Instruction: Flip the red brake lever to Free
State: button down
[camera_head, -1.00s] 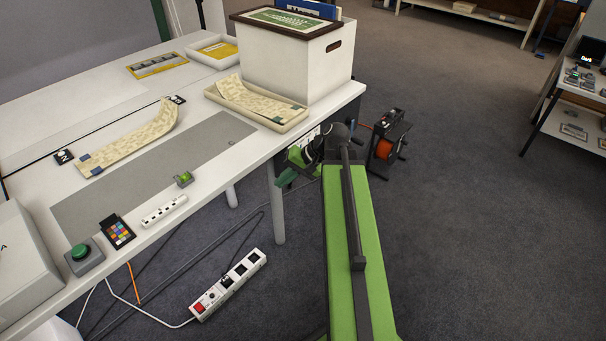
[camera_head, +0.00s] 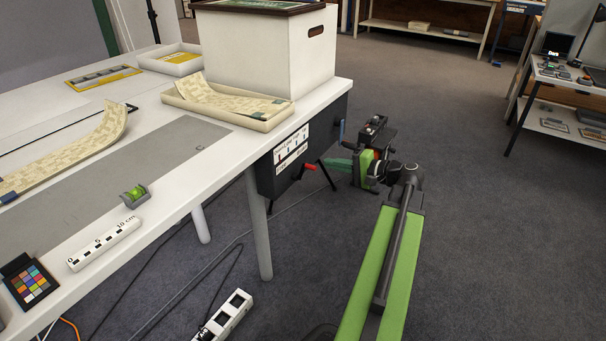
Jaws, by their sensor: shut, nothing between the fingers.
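The red brake lever (camera_head: 311,167) sticks out low on the right part of a dark control box (camera_head: 283,178) under the table's edge. The box has a white label with small red and blue marks, too small to read. A blue lever (camera_head: 341,130) stands on the box's right end. My gripper (camera_head: 332,163), with dark green fingers, points left and is just right of the red lever. It is shut and empty. I cannot tell whether the fingertips touch the lever or are behind it. The Free mark is not readable.
The white table (camera_head: 223,155) carries a tray (camera_head: 230,108) and a large white box (camera_head: 260,50) above the control box. A table leg (camera_head: 259,235) stands to the left. The floor on the right is clear.

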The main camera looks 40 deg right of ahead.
jog(key=b+x, duration=0.1)
jog(key=x, duration=0.5)
jog(key=shift+w+f, duration=0.15)
jog(key=s+d, duration=0.3)
jog(key=s, duration=0.3)
jog(key=shift+s+d, duration=0.2)
jog(key=shift+d, duration=0.05)
dwell(0.6)
